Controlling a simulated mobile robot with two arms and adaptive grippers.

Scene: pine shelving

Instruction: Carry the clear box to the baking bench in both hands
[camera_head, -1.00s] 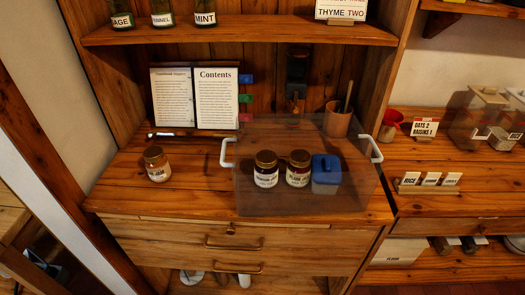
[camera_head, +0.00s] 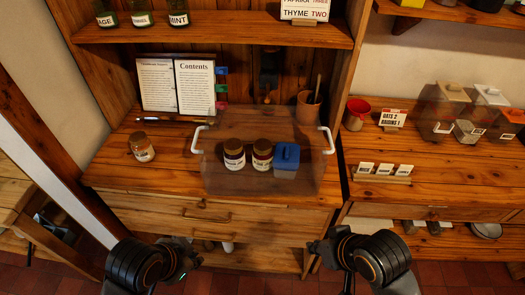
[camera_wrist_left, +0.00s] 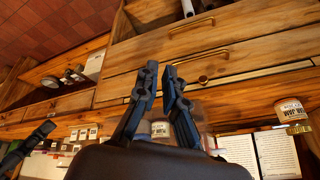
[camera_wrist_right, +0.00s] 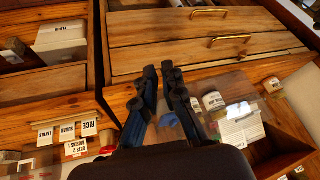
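The clear box (camera_head: 220,180) stands on the left wooden counter, with a white handle on its left side (camera_head: 197,138) and another on its right (camera_head: 328,141). Two dark jars (camera_head: 234,155) (camera_head: 262,155) and a blue-lidded container (camera_head: 287,157) show through its walls. My left gripper (camera_head: 196,250) is open and empty, below and in front of the counter; its slightly parted fingers show in the left wrist view (camera_wrist_left: 160,72). My right gripper (camera_head: 325,243) is likewise low in front, empty, its fingers narrowly parted in the right wrist view (camera_wrist_right: 159,72). Neither touches the box. No bench is labelled as the baking bench.
A small jar (camera_head: 141,147) stands left of the box. An open book (camera_head: 178,86) and a wooden cup (camera_head: 307,107) stand behind it. A post (camera_head: 345,80) rises between the counters.

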